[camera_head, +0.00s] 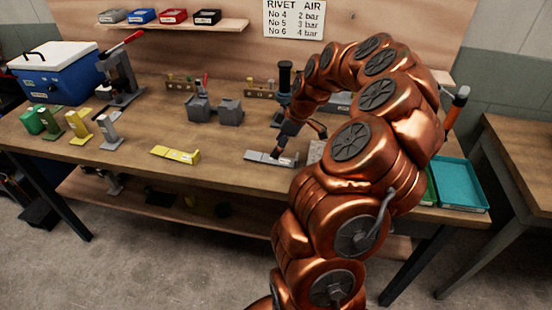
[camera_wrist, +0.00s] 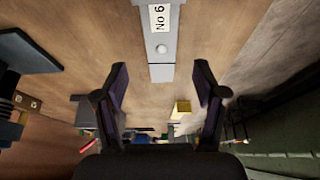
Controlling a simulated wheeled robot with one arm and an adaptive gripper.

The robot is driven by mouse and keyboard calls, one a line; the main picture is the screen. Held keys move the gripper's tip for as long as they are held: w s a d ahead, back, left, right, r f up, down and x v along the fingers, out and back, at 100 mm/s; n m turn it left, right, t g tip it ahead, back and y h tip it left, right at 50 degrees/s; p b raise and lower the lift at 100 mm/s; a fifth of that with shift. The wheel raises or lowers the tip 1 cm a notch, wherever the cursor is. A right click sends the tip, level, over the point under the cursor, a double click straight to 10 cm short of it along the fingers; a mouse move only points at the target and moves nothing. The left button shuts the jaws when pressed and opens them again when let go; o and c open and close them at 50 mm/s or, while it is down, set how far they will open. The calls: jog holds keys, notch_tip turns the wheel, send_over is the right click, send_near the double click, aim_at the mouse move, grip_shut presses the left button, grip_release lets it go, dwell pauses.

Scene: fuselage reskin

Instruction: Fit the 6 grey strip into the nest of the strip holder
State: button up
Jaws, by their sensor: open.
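A grey strip (camera_head: 270,158) with a white label lies flat near the front edge of the workbench. In the wrist view the grey piece (camera_wrist: 162,45) reads "No 6", has a round knob, and its near end lies ahead of the fingers. My gripper (camera_wrist: 160,88) is open, with nothing between its two dark fingers. In the head view my gripper (camera_head: 297,142) is over the bench close to the grey strip, partly hidden by my arm. I cannot clearly make out the strip holder; a pale block (camera_head: 315,151) beside my arm is mostly hidden.
A yellow strip (camera_head: 175,154) lies to the left on the bench (camera_head: 140,165). Grey blocks (camera_head: 230,111), a lever press (camera_head: 119,80), coloured brackets (camera_head: 77,124) and a blue cooler (camera_head: 55,75) stand behind and left. A teal tray (camera_head: 460,185) is at the right.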

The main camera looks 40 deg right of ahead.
aim_at(274, 160)
jog(key=shift+p+x, duration=1.05)
jog(key=shift+x, duration=1.3)
jog(key=c, duration=1.3)
